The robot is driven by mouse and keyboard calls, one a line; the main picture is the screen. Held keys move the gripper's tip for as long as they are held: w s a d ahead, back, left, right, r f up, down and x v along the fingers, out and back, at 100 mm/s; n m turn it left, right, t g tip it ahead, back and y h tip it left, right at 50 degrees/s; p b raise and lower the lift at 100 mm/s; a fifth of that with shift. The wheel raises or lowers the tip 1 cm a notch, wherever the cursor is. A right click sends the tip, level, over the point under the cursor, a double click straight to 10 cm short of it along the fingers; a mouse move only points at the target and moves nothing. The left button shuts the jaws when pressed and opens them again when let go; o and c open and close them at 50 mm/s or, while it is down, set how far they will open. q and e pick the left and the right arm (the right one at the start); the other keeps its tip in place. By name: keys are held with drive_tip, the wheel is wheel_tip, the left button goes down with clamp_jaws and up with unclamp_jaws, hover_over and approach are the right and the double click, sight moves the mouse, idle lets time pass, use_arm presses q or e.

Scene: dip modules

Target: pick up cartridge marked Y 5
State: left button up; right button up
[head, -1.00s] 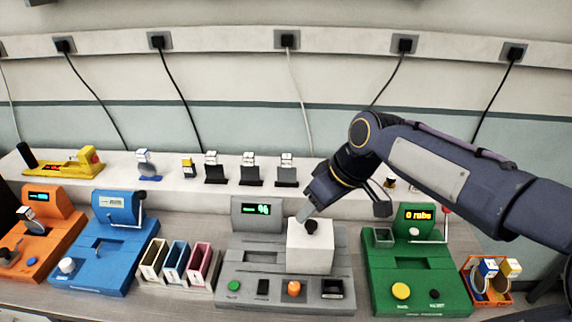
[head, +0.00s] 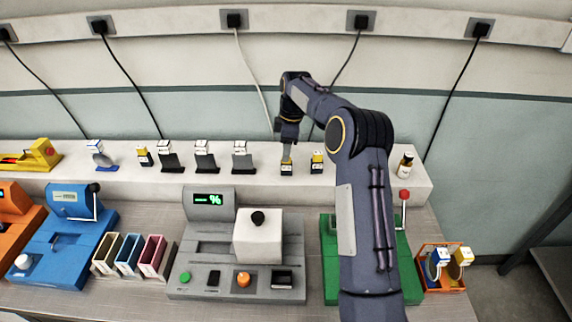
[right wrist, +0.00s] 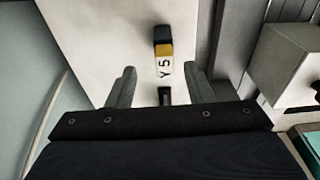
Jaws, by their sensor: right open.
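The cartridge marked Y 5 shows in the right wrist view (right wrist: 165,68) with a white label, a yellow band and a black end. It stands on the white shelf, and in the head view it is the small black and yellow piece (head: 287,169) directly under my right gripper (head: 287,150). In the right wrist view my right gripper (right wrist: 160,74) is open, with one finger on each side of the cartridge and visible gaps. I cannot tell how far above it the fingertips are. My left gripper is not in view.
A similar black and yellow cartridge (head: 317,162) stands close to the right. Several black holders with white labels stand to the left, one nearest (head: 241,160). The grey machine (head: 205,285) carries a white block (head: 258,238) in front.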

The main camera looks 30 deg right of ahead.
sight(286, 164)
drive_tip(key=f, duration=0.4)
drive_tip(key=shift+s+a+f, duration=0.2)
drive_tip(key=shift+f, duration=0.05)
drive_tip(key=c, duration=1)
clamp_jaws()
drive_tip(key=shift+r, duration=0.15)
